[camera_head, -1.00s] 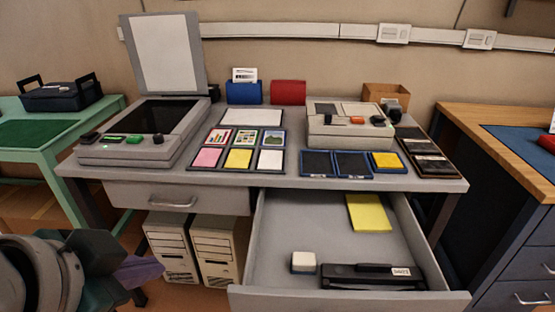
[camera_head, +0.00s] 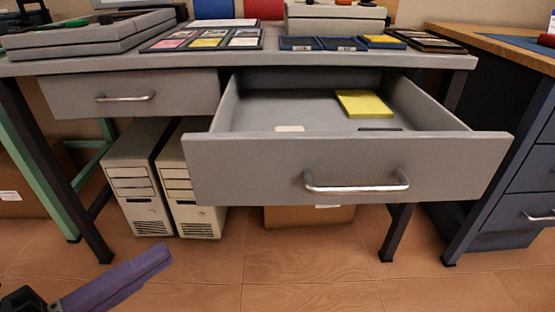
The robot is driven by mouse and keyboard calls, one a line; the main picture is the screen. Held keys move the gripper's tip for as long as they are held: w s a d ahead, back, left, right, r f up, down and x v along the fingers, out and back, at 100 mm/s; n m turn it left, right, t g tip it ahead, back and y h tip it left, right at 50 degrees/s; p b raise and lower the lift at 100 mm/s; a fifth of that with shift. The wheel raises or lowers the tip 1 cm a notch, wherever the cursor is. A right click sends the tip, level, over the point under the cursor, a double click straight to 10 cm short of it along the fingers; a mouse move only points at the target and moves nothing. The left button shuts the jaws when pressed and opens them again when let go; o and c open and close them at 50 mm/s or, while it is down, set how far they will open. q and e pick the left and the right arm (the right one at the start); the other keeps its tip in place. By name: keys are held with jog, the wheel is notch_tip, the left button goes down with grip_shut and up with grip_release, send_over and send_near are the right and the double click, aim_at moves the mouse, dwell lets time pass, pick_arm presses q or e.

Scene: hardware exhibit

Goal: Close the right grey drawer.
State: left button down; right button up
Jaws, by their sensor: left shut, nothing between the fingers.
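The right grey drawer (camera_head: 345,168) is pulled well out of the grey desk. Its front faces me and carries a horizontal silver handle (camera_head: 356,187). Inside lies a yellow pad (camera_head: 363,104). The tops of a white block (camera_head: 289,129) and a dark object (camera_head: 380,129) just show behind the drawer front, which hides the rest of them. My left gripper (camera_head: 155,258), with purple fingers, is at the lower left, shut and empty. In the picture it is below and left of the drawer front and apart from it. My right gripper is out of view.
The left drawer (camera_head: 130,94) is shut. Two beige computer towers (camera_head: 140,180) and a cardboard box (camera_head: 310,216) stand under the desk. A dark blue cabinet (camera_head: 525,195) is on the right. The floor (camera_head: 300,262) before the drawer is clear.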

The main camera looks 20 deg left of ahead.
pick_arm(q)
send_near(251, 177)
jog(key=d, duration=0.4)
jog(key=w, duration=0.1)
jog(key=w+b, duration=0.1)
jog(key=w, duration=0.2)
jog(key=shift+a+b, duration=0.35)
jog(key=shift+b, duration=0.05)
jog(key=shift+w+a+r, duration=0.1)
jog(key=shift+w+a, duration=0.1)
jog(key=shift+w, duration=0.35)
